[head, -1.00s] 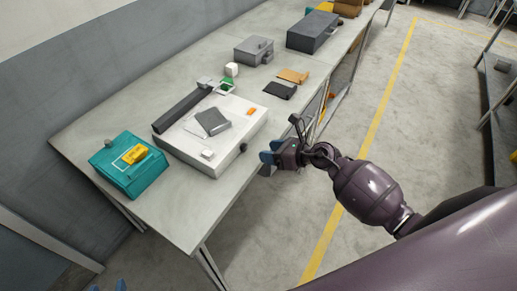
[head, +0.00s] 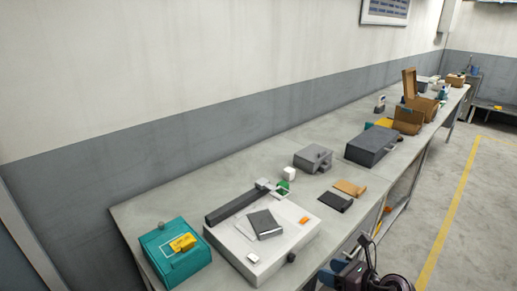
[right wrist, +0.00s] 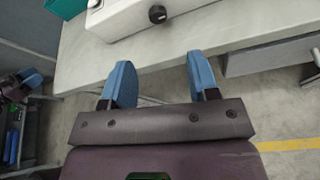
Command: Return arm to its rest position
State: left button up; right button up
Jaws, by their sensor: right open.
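My right gripper (head: 334,271) shows at the bottom of the head view, off the front edge of the long grey table (head: 330,225). In the right wrist view its two blue fingers (right wrist: 160,70) stand wide apart with nothing between them, in front of the table edge. What looks like my left gripper (right wrist: 30,78) shows at the left edge of the right wrist view, with blue fingertips; its opening is unclear. It is not seen in the head view.
A white device (head: 285,250) and a teal box (head: 165,262) stand on the near table, with a black wallet-like item (head: 335,202) close to the front edge. Grey boxes (head: 372,145) and cardboard boxes (head: 408,120) stand farther along. The floor at right (head: 480,210) is clear.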

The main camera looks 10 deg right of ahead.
jog(key=d+r+m+t+h, duration=0.2)
jog(key=r+m+t, duration=0.15)
jog(key=m, duration=0.75)
jog(key=d+r+m+t+h, duration=0.1)
jog(key=r+m+t+h, duration=0.2)
jog(key=m, duration=0.8)
jog(key=s+f+m+g+h, duration=0.2)
jog(key=s+f+m, duration=0.5)
jog(key=s+m, duration=0.2)
jog(key=s+f+m+g+h, duration=0.2)
jog(key=s+f+m+g, duration=0.1)
jog(key=s+f+m, duration=0.5)
jog(key=shift+s+d+m, duration=0.3)
jog(key=shift+s+m, duration=0.4)
jog(key=shift+s, duration=0.45)
